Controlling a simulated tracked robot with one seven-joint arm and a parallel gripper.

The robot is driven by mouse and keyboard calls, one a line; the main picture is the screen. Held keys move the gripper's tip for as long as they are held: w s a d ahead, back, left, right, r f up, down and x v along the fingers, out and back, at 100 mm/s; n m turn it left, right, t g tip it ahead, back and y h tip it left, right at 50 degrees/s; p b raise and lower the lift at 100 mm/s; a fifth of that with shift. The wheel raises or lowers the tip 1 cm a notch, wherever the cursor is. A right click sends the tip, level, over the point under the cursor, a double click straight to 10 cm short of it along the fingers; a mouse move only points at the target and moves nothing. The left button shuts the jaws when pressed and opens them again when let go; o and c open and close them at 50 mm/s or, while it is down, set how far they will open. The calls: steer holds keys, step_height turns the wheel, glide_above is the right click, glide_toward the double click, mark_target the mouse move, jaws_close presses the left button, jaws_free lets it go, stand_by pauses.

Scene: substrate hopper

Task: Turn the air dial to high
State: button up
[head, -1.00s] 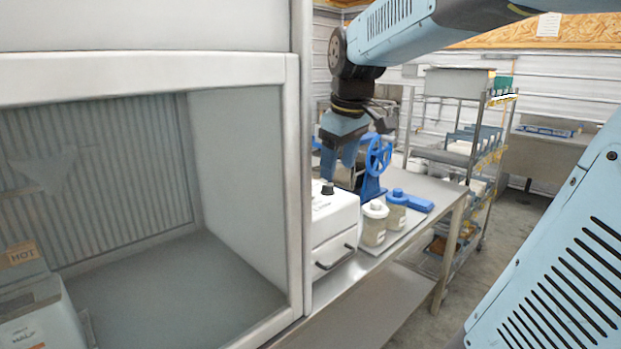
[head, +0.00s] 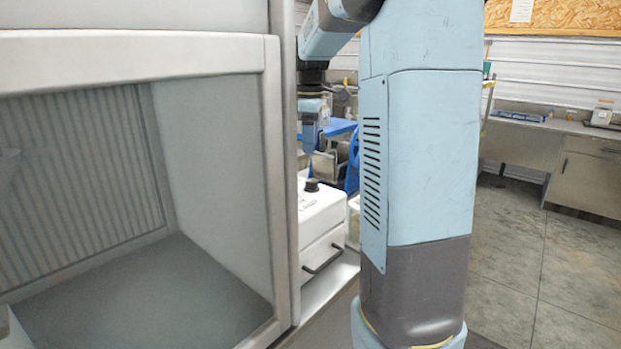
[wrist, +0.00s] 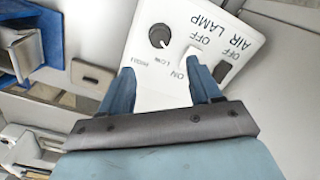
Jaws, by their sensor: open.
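The air dial is a round black knob (wrist: 159,36) on a white panel (wrist: 150,85) lettered AIR and LAMP, with LOW and HIGH marks near it. In the head view the black knob (head: 312,185) stands on top of a white box (head: 322,213). My gripper (wrist: 160,67) is open, its two blue fingers over the panel and the dial just beyond the gap between their tips. No contact with the dial shows. In the head view my gripper (head: 308,140) is above the box, partly cut off by the cabinet frame. The dial's exact setting is too small to read.
Beside the dial are a white switch (wrist: 193,58) and a dark switch (wrist: 222,70), close to the right finger. A glass-fronted cabinet's metal frame (head: 283,170) stands left of the box.

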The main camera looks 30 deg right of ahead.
mark_target(311, 180)
step_height(311, 180, down, 11)
stand_by(0.4)
steer(key=shift+d, duration=0.1)
steer(key=c, duration=1)
